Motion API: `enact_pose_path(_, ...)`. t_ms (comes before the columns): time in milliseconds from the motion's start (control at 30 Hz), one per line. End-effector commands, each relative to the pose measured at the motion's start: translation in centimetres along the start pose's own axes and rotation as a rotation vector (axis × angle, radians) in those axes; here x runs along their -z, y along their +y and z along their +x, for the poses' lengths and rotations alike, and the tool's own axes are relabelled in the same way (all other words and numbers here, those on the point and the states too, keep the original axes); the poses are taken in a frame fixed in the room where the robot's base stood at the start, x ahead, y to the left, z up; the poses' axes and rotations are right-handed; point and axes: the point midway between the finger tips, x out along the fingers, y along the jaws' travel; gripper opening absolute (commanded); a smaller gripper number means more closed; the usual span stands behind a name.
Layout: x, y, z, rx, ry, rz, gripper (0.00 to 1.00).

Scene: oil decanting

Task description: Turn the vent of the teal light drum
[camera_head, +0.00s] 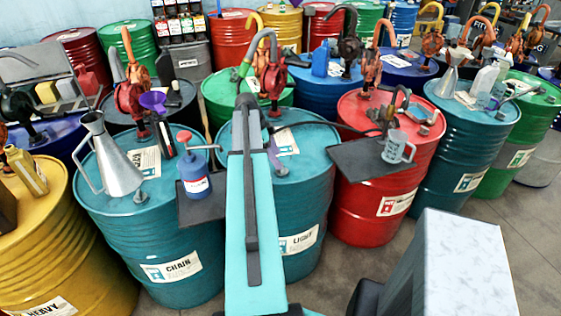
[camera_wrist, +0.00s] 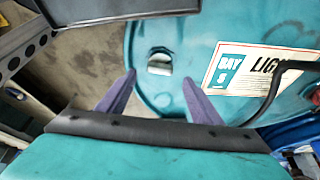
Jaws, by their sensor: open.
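The teal light drum (camera_head: 311,215) stands in the middle of the head view, its top partly covered by my arm. In the wrist view its teal top (camera_wrist: 200,35) fills the right half, with a white "BAY 5 LIGHT" label (camera_wrist: 262,75). The vent (camera_wrist: 160,62) is a small pale metal fitting on that top, left of the label. My gripper (camera_wrist: 159,78) is open, its two purple fingers apart and empty. In the picture, the vent shows just beyond and between the fingertips; I cannot tell the height gap. In the head view a purple finger shows over the drum top.
A black hose (camera_wrist: 282,82) curves past the right finger. A dark tray with a blue pump bottle (camera_head: 196,176) is left of my arm. A red drum (camera_head: 362,212) with a tray and clear jug (camera_head: 396,148) stands right. The teal chain drum (camera_head: 165,240) stands left.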

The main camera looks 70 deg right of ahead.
Motion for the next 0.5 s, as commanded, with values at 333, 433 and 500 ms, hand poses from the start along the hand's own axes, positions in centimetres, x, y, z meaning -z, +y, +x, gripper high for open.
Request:
enact_pose_path(333,0.1,0.0,3.3,-0.002,0.0,0.001,0.59)
enact_pose_path(433,0.1,0.0,4.0,-0.001,0.0,0.001,0.59)
enact_pose_path(500,0.1,0.0,4.3,-0.001,0.0,0.001,0.59)
